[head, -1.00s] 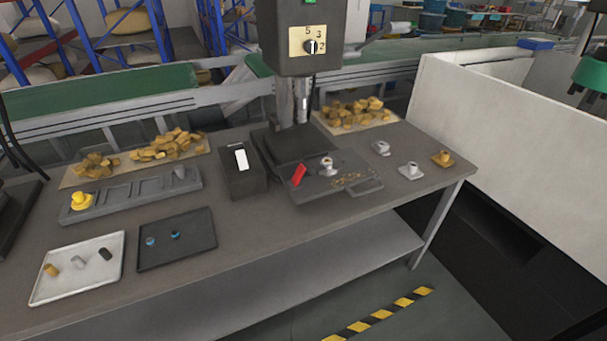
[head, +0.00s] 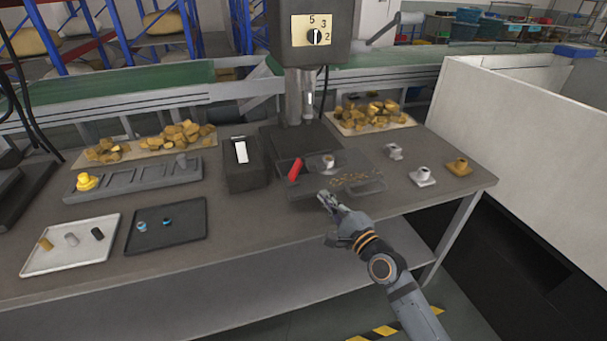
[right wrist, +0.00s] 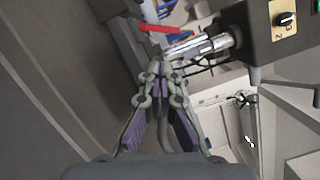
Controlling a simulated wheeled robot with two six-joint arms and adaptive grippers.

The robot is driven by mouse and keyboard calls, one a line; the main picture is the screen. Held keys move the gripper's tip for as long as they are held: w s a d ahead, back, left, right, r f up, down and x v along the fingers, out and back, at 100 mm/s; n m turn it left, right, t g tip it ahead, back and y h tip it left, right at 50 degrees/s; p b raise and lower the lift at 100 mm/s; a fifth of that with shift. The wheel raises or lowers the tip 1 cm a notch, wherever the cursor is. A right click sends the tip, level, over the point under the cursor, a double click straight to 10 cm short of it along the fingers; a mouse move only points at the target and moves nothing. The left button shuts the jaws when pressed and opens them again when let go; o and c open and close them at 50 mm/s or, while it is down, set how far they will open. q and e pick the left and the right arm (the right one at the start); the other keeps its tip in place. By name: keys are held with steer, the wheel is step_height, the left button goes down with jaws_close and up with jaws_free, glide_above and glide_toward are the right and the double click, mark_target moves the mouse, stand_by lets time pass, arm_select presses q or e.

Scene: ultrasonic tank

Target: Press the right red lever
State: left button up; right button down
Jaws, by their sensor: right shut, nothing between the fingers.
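The red lever (head: 295,170) stands tilted at the left of the dark machine tray (head: 370,187), under the machine head. It also shows as a red bar (right wrist: 160,28) beyond the fingertips in the right wrist view. Only one red lever is visible. My right gripper (head: 324,198) is shut and empty. In the head view it is just right of and in front of the lever, apart from it, near the tray's front edge. In the right wrist view the fingertips (right wrist: 160,70) are together. My left gripper is not in view.
A dark box with a white switch (head: 241,152) stands left of the lever. A small grey fitting (head: 328,162) sits on the machine tray. Metal fittings (head: 423,176) stand at the right. A white tray (head: 75,262) and a dark tray (head: 168,240) lie at the left.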

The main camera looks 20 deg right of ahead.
mark_target(295, 170)
steer(key=shift+w+d+r+m+t, duration=0.1)
steer(key=shift+d+r+m+t, duration=0.2)
steer(key=shift+r+m, duration=0.25)
steer(key=shift+w+a, duration=0.1)
steer(key=x, duration=1)
